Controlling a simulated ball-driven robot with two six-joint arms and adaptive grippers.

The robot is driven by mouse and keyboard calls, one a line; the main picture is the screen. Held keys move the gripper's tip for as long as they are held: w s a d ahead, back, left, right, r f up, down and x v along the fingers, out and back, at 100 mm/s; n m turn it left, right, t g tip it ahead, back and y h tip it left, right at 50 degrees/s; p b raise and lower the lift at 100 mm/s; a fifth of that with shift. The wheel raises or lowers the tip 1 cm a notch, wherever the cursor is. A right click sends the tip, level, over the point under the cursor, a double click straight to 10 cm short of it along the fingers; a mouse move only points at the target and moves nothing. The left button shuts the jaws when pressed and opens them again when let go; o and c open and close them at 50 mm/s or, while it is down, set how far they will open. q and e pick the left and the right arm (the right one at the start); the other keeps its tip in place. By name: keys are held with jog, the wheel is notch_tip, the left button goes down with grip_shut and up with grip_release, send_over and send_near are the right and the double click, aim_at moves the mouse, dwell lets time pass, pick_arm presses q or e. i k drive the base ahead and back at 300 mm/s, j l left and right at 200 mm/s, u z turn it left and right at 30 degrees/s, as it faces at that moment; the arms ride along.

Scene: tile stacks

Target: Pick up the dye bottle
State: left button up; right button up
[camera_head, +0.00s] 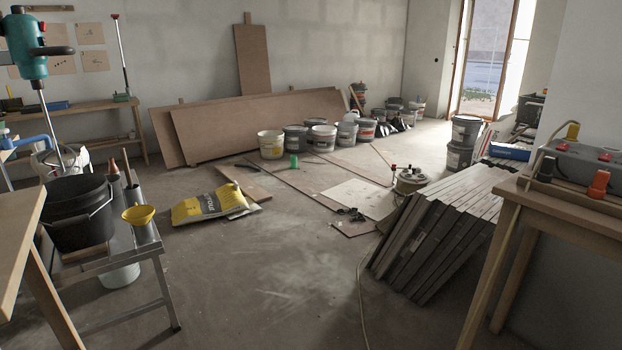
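No item is clearly recognisable as the dye bottle. A small orange item (599,183), possibly a bottle or a knob, is at the front of a grey case on the right table. A small green item (293,161), possibly a cup or bottle, stands on the floor in front of the buckets. Neither of my grippers is in view.
A wooden table (562,217) is at right, beside a leaning tile stack (440,232). A metal stand (112,250) at left holds a black bucket (78,212) and a yellow funnel (138,214). A yellow bag (208,205) lies on the floor. The centre foreground floor is mostly clear.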

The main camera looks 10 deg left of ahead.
aim_at(113, 168)
jog(key=i+u, duration=0.25)
jog(key=i, duration=0.3)
jog(key=i+l+u, duration=0.3)
jog(key=i, duration=0.3)
jog(key=i+u, duration=0.45)
jog(key=i+l+u, duration=0.15)
jog(key=u, duration=0.3)
jog(key=i+l+u, duration=0.3)
jog(key=i+u, duration=0.15)
jog(key=i+l+u, duration=0.15)
jog(key=u, duration=0.35)
jog(key=i+l+u, duration=0.15)
jog(key=u, duration=0.3)
jog(key=l+u, duration=0.5)
jog(key=i+l+u, duration=0.1)
jog(key=u, duration=0.35)
jog(key=l, duration=0.1)
